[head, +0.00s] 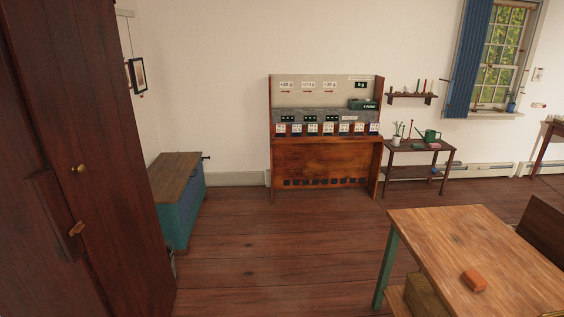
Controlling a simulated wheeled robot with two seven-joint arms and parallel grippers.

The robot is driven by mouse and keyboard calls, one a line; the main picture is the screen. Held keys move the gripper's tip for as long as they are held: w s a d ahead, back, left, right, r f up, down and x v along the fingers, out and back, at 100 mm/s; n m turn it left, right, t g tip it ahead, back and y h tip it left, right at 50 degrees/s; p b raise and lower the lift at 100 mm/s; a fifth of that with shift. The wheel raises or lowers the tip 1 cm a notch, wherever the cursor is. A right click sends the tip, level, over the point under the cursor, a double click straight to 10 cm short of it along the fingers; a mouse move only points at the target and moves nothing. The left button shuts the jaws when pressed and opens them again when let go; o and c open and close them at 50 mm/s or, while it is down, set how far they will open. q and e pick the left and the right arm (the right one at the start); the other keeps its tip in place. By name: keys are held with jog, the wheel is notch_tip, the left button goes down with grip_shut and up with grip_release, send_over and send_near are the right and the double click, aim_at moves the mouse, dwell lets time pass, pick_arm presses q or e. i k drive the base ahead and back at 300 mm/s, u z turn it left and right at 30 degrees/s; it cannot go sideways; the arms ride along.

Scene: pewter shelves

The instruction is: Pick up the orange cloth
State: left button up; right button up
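A small orange item (474,280) lies on the wooden table top at the lower right. It looks like a compact folded block and may be the orange cloth; it is too small to tell its texture. Neither of my grippers shows in the head view, and nothing is seen touching the orange item.
The wooden table (440,232) has green legs and a mostly bare top. A dark wardrobe (110,120) fills the left side. A blue-green chest (184,225), a tall wooden cabinet (325,158) and a small side table (400,157) stand along the walls. The middle floor is clear.

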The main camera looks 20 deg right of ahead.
aim_at(472, 278)
jog(key=z, duration=0.3)
jog(key=i, duration=1.95)
jog(key=z, duration=1.95)
jog(key=i, duration=1.2)
jog(key=z, duration=1)
